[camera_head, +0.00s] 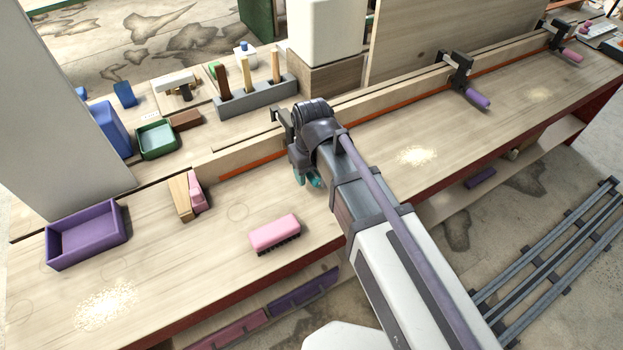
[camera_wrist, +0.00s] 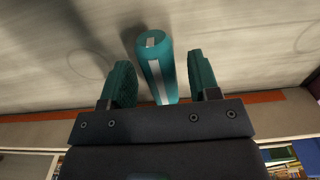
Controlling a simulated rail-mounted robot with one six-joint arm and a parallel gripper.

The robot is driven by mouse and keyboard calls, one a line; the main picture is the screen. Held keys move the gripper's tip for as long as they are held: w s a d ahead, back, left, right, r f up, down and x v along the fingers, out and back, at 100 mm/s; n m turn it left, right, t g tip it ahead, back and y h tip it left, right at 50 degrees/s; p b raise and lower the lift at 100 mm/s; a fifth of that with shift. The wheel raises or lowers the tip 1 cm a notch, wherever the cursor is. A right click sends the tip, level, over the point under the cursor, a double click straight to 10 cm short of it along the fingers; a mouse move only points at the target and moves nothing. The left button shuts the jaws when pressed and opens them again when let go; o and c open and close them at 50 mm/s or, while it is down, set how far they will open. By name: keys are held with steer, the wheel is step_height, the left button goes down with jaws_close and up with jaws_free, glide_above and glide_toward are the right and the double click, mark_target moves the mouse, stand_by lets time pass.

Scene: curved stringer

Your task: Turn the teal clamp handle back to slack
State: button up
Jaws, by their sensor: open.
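The teal clamp handle (camera_wrist: 155,65) stands between my two fingers in the wrist view, with a pale stripe down its side. My gripper (camera_wrist: 160,85) is open, with one teal-padded finger on each side of the handle. In the head view my gripper (camera_head: 309,179) is at the near side of the long wooden rail, and my arm hides most of this clamp. Teal parts show there, but I cannot tell handle from finger pads.
Clamps with a purple handle (camera_head: 477,98) and a pink handle (camera_head: 571,54) sit further right along the rail (camera_head: 395,97). A pink brush (camera_head: 275,233), a purple tray (camera_head: 88,235) and a wooden block (camera_head: 181,198) lie to the left. The bench between brush and arm is clear.

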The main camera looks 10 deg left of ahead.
steer(key=shift+r, duration=0.1)
steer(key=shift+c, duration=0.2)
steer(key=c, duration=0.9)
